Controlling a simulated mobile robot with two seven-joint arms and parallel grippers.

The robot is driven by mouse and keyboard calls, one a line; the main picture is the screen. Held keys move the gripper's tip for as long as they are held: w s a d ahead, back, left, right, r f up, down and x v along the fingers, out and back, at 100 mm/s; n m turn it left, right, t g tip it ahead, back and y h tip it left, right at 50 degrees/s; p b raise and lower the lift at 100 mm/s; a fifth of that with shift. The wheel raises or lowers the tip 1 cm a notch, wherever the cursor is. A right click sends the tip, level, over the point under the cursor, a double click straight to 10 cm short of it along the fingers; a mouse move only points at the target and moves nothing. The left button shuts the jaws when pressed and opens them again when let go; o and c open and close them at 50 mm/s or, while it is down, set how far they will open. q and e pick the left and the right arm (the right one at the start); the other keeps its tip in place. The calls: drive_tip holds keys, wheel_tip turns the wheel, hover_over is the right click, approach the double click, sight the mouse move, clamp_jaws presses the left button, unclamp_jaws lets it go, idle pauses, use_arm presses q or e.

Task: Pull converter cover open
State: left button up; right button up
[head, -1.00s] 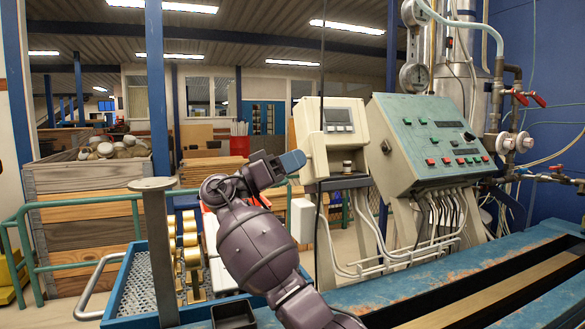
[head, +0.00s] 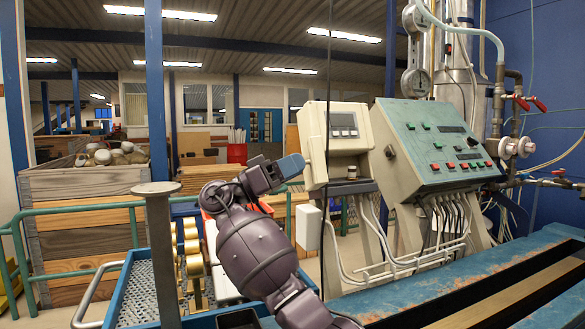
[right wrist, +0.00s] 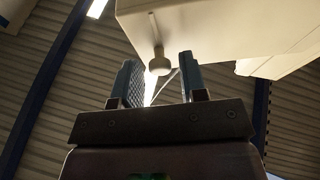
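The converter (head: 338,125) is a beige box with a small grey display, standing on the bench left of the green control panel. In the right wrist view its pale housing (right wrist: 220,30) fills the top, and a small round knob (right wrist: 159,64) hangs from its lower edge. My right gripper (head: 293,166) is at the converter's left side. In the right wrist view my right gripper (right wrist: 160,80) is open, with one finger on each side of the knob and visible gaps. Contact cannot be made out. The cover looks closed. My left gripper is out of view.
The control panel (head: 436,145) with buttons stands to the right, with pipes and red valves beyond. A blue bench (head: 400,290) runs along the front right. A metal post (head: 160,250) and a blue tray (head: 133,290) are at the left.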

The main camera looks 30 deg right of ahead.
drive_tip(key=shift+o, duration=0.6)
wheel_tip(320, 180, up, 20)
drive_tip(key=p, duration=0.1)
idle(0.6)
